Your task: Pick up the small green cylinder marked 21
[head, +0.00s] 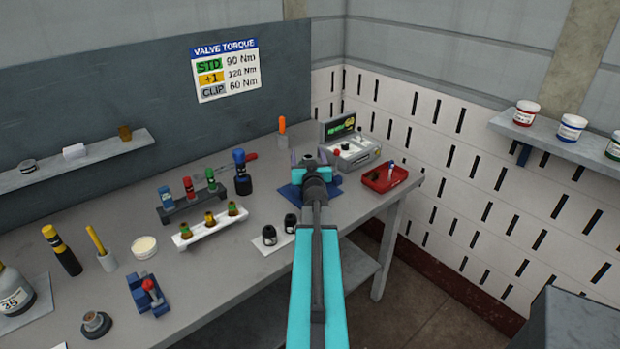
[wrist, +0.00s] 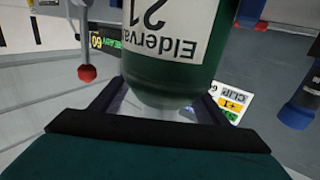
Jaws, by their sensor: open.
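The green cylinder (wrist: 168,70) fills the middle of the wrist view, with a white label reading "21" and "Elderva…" upside down. My gripper (wrist: 162,103) is open, with one dark finger on each side of the cylinder's rounded end. I cannot tell whether either finger touches it. In the head view, my gripper (head: 311,160) is over the back right of the bench, above a blue mat (head: 291,193). There the cylinder is largely or wholly hidden by my gripper and arm.
A grey device (head: 356,155) with a green display and red knob stands just behind right of my gripper. A red tray (head: 385,178) is to the right. Two black jars (head: 270,235) are nearer.

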